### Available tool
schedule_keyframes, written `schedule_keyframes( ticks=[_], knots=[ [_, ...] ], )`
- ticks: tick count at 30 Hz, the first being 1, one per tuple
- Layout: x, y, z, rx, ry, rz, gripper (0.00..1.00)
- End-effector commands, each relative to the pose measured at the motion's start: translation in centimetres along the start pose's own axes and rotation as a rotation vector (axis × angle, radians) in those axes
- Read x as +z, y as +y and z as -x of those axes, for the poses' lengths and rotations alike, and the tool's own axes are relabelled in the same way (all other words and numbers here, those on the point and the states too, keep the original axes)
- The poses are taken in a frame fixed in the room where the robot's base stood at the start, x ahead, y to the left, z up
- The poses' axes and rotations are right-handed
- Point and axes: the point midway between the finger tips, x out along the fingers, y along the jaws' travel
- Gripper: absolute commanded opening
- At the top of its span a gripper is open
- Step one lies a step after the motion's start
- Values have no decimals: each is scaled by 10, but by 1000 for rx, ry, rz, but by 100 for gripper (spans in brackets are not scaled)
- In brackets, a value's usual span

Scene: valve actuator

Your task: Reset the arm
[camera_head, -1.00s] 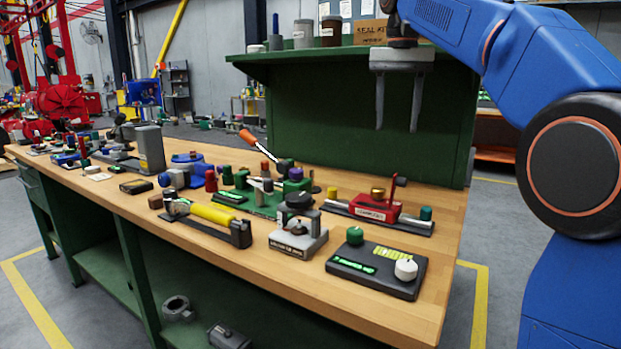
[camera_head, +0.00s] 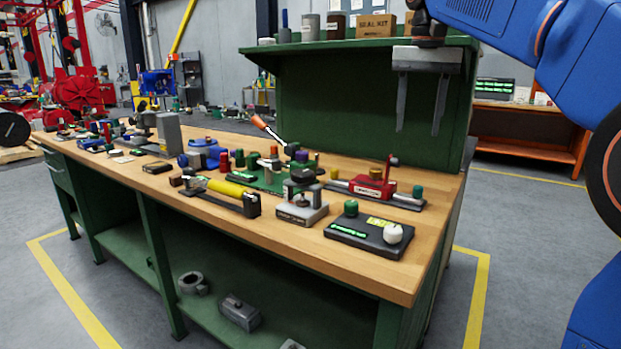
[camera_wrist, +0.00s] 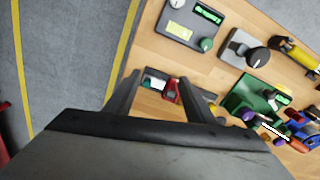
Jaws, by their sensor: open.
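My gripper (camera_head: 420,108) hangs at the upper right in the head view, fingers pointing down, in front of the green back panel. Its two grey fingers stand apart with nothing between them. In the wrist view the gripper (camera_wrist: 160,95) also shows open, with the red device on the bench visible beyond and between its fingers. My blue arm comes in from the right. The gripper is above the right end of the bench and touches nothing that I can see.
The wooden workbench (camera_head: 385,277) carries a black box with a green and a white knob (camera_head: 364,236), a red device (camera_head: 373,187), a grey press-like device (camera_head: 302,205) and a yellow-handled tool (camera_head: 228,188). A green shelf (camera_head: 330,46) holds jars and boxes. Floor at right is clear.

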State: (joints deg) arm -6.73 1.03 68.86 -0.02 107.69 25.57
Motion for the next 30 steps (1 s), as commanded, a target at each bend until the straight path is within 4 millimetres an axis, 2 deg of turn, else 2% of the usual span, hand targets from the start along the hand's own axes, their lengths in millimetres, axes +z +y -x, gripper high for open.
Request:
schedule_keyframes(
  ticks=[8, 14, 23, 30],
  knots=[
    [33, 24, -28, -19, 46, 44, 49],
    [71, 50, -69, -37, 103, 95, 49],
    [135, 89, -150, -55, 192, 175, 49],
    [187, 117, -225, -61, 261, 236, 49]
  ],
)
